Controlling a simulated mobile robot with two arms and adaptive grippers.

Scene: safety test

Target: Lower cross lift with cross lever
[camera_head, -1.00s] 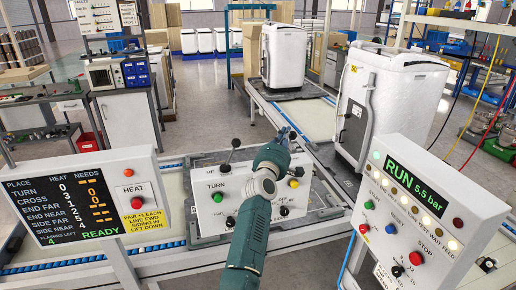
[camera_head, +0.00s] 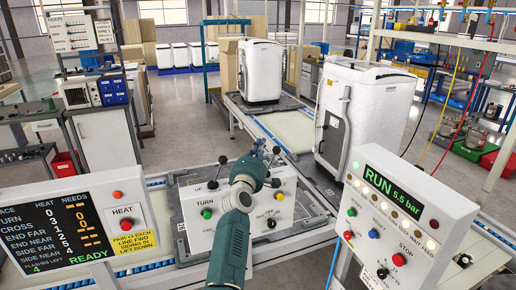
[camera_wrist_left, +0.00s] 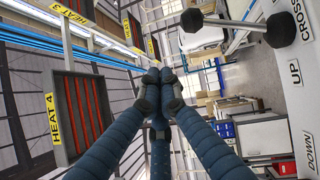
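The control box (camera_head: 188,215) has a TURN lever (camera_head: 223,159) with a black knob on its left. A second black-knobbed lever (camera_head: 276,150) shows close to the right of my left gripper (camera_head: 260,147). In the left wrist view, the cross lever (camera_wrist_left: 235,23) sticks out from the panel beside the words CROSS, UP and DOWN. My left gripper's fingers (camera_wrist_left: 158,80) meet at their tips there, with nothing between them. They are apart from the lever, which is up and to the right. I cannot tell the cross lift's height. My right gripper is not in view.
A white machine (camera_head: 365,115) stands on the line behind the box, another (camera_head: 260,70) farther back. The HEAT screen box (camera_head: 75,230) is at left, the RUN 5.5 bar panel (camera_head: 405,215) at right. Both stand close to my left arm.

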